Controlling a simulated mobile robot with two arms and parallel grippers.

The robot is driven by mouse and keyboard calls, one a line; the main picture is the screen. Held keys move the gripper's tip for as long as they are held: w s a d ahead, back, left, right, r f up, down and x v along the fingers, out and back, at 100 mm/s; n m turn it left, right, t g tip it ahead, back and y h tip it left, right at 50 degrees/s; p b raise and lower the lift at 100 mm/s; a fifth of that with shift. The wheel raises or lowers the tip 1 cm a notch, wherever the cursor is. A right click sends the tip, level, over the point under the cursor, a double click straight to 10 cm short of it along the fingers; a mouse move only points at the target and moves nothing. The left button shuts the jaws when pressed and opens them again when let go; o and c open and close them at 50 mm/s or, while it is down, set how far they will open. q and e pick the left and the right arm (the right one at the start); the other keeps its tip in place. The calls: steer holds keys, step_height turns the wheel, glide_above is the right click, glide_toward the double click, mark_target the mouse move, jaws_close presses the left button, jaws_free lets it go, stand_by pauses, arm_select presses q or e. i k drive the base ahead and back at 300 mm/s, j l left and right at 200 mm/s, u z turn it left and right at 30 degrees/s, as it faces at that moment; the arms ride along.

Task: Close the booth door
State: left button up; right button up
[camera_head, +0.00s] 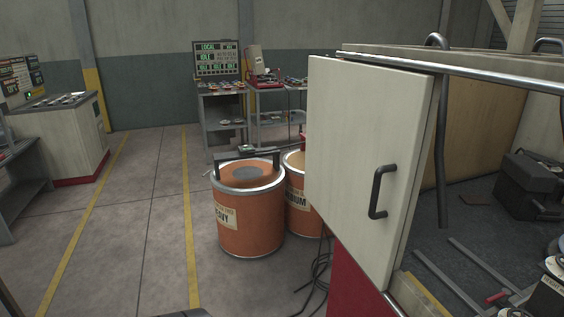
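The booth door (350,160) is an off-white panel right of the middle. It stands open, jutting out from the booth, and its thick side edge shows. A dark bar handle (377,192) is on its face, low and toward the right edge. The booth (490,115) lies behind and to the right, with a metal top rail (470,73) and its dark inside floor in sight. Neither of my grippers can be made out, and nothing is seen touching the door or handle.
Two orange drums, one marked heavy (248,225) and one partly hidden by the door (298,205), stand left of it. A black case (530,185) and loose metal bars (455,275) lie inside the booth. Black cable (318,275) lies below the door. The left floor is largely clear.

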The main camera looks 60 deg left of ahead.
mark_target(365, 123)
steer(key=u, duration=1.5)
steer(key=i+j+u, duration=0.2)
steer(key=i, duration=0.2)
